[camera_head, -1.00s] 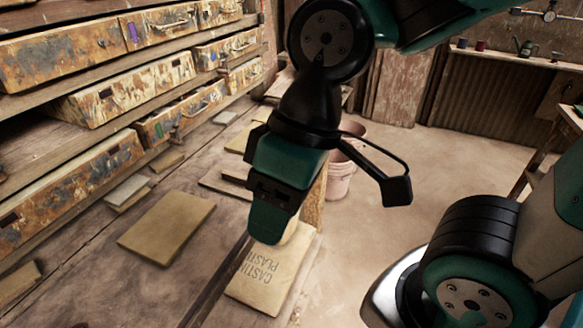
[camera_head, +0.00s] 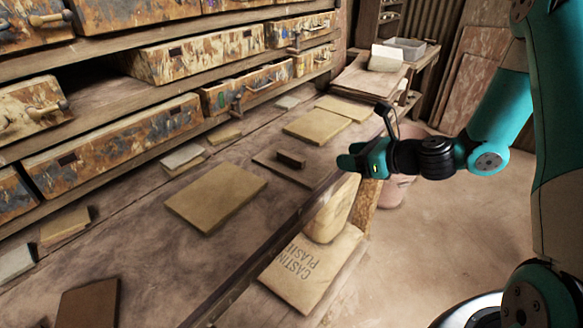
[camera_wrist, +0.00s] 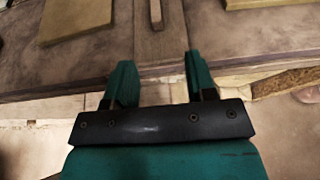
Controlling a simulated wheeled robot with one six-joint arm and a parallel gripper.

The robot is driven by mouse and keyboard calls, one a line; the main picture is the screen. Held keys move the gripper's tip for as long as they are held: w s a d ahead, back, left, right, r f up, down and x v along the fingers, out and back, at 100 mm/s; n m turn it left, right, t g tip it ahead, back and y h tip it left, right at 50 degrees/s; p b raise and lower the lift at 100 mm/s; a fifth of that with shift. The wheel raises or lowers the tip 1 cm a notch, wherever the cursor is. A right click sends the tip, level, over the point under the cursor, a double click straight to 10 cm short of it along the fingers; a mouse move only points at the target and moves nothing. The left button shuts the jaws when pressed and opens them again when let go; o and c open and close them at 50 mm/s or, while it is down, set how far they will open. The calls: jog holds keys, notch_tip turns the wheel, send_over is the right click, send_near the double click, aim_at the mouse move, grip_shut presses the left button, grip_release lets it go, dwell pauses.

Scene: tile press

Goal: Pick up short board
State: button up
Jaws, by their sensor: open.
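My gripper (camera_head: 350,160) hangs over the front edge of the workbench, just right of a flat brown board (camera_head: 272,168) with a small dark block (camera_head: 291,159) on it. In the wrist view my gripper (camera_wrist: 159,75) is open and empty, its two green fingers apart. The small block (camera_wrist: 156,12) shows beyond the fingers, roughly in line with the gap, lying on the brown board. Another short brown board (camera_head: 88,303) lies at the near left of the bench. I cannot tell for sure which of these is the short board.
Several tan slabs, one near the middle (camera_head: 216,197), lie on the bench (camera_head: 150,250). Weathered drawers (camera_head: 115,145) line the back. Below the front edge are a plaster sack (camera_head: 310,270) and a pink bucket (camera_head: 392,192). A side table (camera_head: 370,78) stands at the back.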

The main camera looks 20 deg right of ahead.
jog(key=p, duration=0.2)
send_near(293, 156)
jog(key=x, duration=0.3)
jog(key=shift+w+f, duration=0.15)
jog(key=shift+w, duration=0.3)
jog(key=shift+a+p+x, duration=0.25)
jog(key=shift+p+x, duration=0.85)
jog(key=shift+x, duration=1.7)
jog(key=shift+s, duration=0.2)
jog(key=shift+c, duration=0.5)
grip_shut()
